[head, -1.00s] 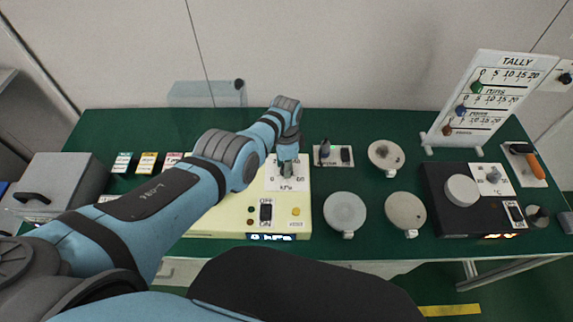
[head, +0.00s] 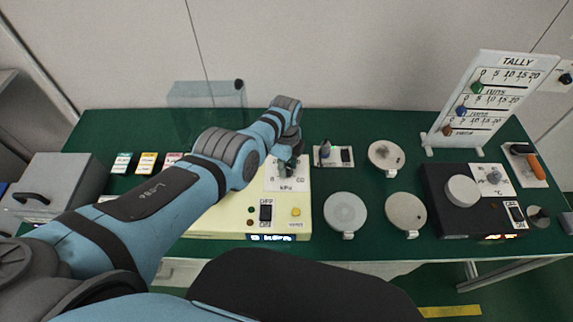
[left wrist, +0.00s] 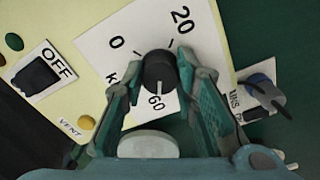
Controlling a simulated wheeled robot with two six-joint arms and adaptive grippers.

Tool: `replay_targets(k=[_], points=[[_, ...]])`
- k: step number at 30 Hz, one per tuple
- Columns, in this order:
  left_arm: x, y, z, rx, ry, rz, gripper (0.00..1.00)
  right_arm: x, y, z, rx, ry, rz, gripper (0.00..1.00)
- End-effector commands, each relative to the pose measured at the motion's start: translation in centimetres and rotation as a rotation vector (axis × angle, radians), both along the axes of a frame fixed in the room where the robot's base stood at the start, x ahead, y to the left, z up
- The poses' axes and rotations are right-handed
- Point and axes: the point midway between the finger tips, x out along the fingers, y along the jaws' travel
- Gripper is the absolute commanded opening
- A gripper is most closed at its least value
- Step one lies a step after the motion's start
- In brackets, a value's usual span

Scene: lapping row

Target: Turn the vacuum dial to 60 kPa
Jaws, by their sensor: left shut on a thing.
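The vacuum dial's black knob (left wrist: 158,72) sits on a white scale plate (left wrist: 112,62) marked 0, 20 and 60; the rest of the scale is hidden by a finger. A pale line on the knob points toward the 60. My left gripper (head: 287,170) is shut on the knob from above, and its two green fingers (left wrist: 160,82) stand on either side of it in the left wrist view. The dial is on the cream vacuum box (head: 220,219), whose small lit display (head: 272,238) is too blurred to read. My right gripper is not in view.
The box also carries a black OFF switch (head: 266,212) and a yellow VENT button (head: 296,212). To the right are round grey discs (head: 345,212), a black hotplate unit (head: 440,205) and a TALLY board (head: 480,105). A grey case (head: 65,180) stands at left.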

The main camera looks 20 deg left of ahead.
Motion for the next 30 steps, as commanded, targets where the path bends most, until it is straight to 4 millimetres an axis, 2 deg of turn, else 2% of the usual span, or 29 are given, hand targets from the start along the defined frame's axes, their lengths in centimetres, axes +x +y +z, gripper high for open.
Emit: replay_targets(k=[13,14,17,18,30], points=[[-0.22,0.06,-0.2,0.001,0.007,-0.014,0.0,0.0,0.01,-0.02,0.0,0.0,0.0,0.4],[-0.21,0.06,-0.19,0.001,0.007,-0.014,0.28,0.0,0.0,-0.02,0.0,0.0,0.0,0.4],[-0.17,0.05,-0.16,0.001,0.005,-0.014,0.44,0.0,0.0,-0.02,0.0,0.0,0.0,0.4],[-0.14,0.04,-0.14,0.001,0.005,-0.014,0.47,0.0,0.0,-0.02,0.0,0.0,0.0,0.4],[0.14,-0.06,0.43,0.001,-0.001,-0.014,0.47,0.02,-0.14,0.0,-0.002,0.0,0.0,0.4]])
